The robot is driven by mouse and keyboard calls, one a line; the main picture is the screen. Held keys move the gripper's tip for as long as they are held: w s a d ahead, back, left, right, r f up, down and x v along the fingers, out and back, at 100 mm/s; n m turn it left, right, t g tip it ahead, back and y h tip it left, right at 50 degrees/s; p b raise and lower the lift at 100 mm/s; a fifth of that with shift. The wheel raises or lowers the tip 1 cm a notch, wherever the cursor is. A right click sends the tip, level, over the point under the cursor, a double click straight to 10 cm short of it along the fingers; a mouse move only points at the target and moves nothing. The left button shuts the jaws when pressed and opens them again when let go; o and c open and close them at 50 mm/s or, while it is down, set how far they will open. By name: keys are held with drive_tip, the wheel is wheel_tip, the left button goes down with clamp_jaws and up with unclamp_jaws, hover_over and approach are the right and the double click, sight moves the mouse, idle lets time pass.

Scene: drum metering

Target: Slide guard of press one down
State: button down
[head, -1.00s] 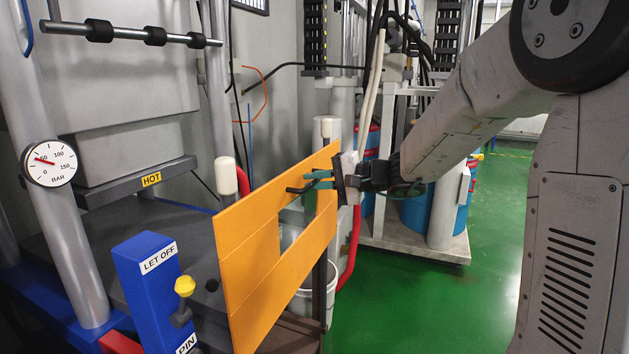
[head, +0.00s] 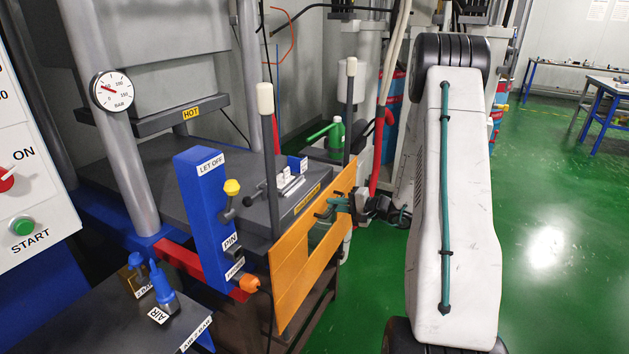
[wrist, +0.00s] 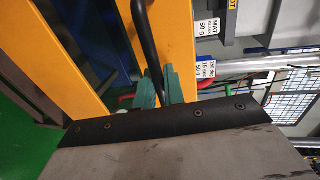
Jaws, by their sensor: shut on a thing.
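The guard of press one is an orange panel (head: 291,256) with a cut-out, between two dark posts with white caps (head: 265,98). Its top edge is well below the caps, about level with the press bed. My gripper (head: 326,208) is at the guard's outer face, its teal fingers shut on the black handle. In the wrist view the handle (wrist: 146,45) runs down between the fingertips (wrist: 161,92), with orange guard bars on both sides. The exact grip on the handle is partly hidden.
The press has a dark bed (head: 185,178), a HOT plate (head: 165,117) and a blue LET OFF box (head: 203,200) with a yellow knob. A green can (head: 336,132) stands behind. A control panel (head: 25,170) is at left. Green floor (head: 550,200) is free at right.

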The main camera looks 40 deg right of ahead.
sight(325, 224)
wheel_tip(325, 224, down, 8)
drive_tip(key=shift+f, duration=0.15)
drive_tip(key=shift+s+a+f, duration=0.1)
drive_tip(key=c, duration=1.9)
unclamp_jaws()
drive_tip(key=v, duration=0.7)
drive_tip(key=shift+s+d, duration=0.25)
drive_tip(key=shift+s, duration=0.05)
